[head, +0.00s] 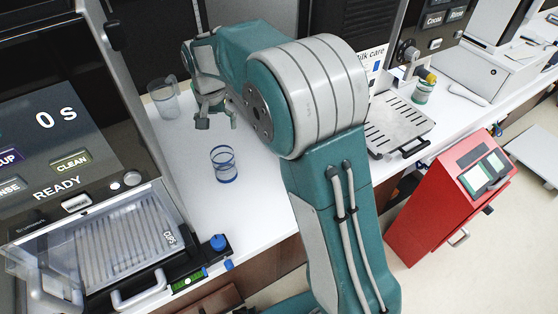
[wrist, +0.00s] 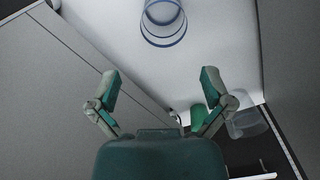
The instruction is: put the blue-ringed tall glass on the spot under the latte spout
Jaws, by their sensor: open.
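The blue-ringed glass (head: 223,165) stands upright on the white counter (head: 245,215), right of the left machine. It also shows at the top of the wrist view (wrist: 163,24), partly cut off by the frame edge. My gripper (head: 215,112) is open and empty, above and behind the glass in the head view. In the wrist view its two fingers (wrist: 159,82) are spread wide, and the glass lies beyond their tips without contact. A latte spout cannot be made out; no label in view reads latte.
The left machine has a ribbed tray (head: 125,245) behind a clear cover. A clear mug (head: 163,98) stands on the counter near my gripper. A drip tray (head: 400,125) lies under the right machine, with a small green can (head: 423,92) beside it. A red terminal (head: 450,200) stands right.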

